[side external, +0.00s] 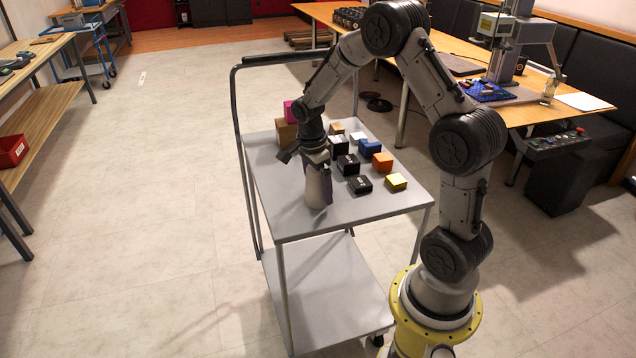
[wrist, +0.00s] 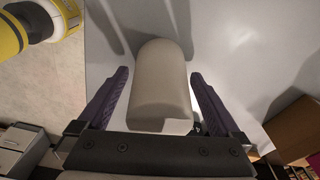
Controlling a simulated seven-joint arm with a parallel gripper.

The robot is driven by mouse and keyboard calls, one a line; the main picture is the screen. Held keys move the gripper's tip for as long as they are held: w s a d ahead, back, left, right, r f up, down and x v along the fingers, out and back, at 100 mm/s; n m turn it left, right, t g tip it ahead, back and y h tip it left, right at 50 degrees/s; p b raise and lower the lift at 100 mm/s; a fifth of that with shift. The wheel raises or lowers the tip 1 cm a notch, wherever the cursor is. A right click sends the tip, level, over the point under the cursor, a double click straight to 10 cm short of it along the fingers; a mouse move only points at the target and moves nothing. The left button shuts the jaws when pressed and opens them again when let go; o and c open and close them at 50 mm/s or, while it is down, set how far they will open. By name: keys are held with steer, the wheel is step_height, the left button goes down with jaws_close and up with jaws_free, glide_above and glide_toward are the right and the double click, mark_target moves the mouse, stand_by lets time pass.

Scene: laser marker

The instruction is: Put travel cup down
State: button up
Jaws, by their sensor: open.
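The travel cup is a plain beige-grey rounded cylinder (side external: 315,192). It stands upright on the grey top of the cart, near its left front part in the side view. In the wrist view the cup (wrist: 160,80) fills the middle between my fingers. My gripper (side external: 318,168) is low over the cart at the cup. In the wrist view its two purple fingers (wrist: 158,76) are spread, one on each side of the cup, with visible gaps. The cup's far side and part of its upper end are hidden by my gripper.
The cart top (side external: 375,207) holds several small boxes behind and right of the cup, including black (side external: 359,185), yellow (side external: 396,182) and orange (side external: 382,161) ones. A brown box (wrist: 300,125) is at the right in the wrist view. The cart's front strip is clear. A handle rail (side external: 246,160) rises at left.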

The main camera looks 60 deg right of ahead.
steer(key=r, duration=0.4)
steer(key=a+r, duration=0.1)
steer(key=r, duration=0.7)
steer(key=shift+w+a, duration=0.15)
steer(key=shift+w, duration=0.2)
steer(key=s+a+r+n+t, duration=0.4)
steer(key=s+a+r+n, duration=0.45)
steer(key=a+n, duration=0.4)
steer(key=s+a+f+n+t+y, duration=0.1)
steer(key=s+a+n, duration=0.4)
steer(key=s+n, duration=0.5)
steer(key=shift+a+n+t, duration=0.15)
steer(key=shift+n+t, duration=0.55)
steer(key=shift+n, duration=0.15)
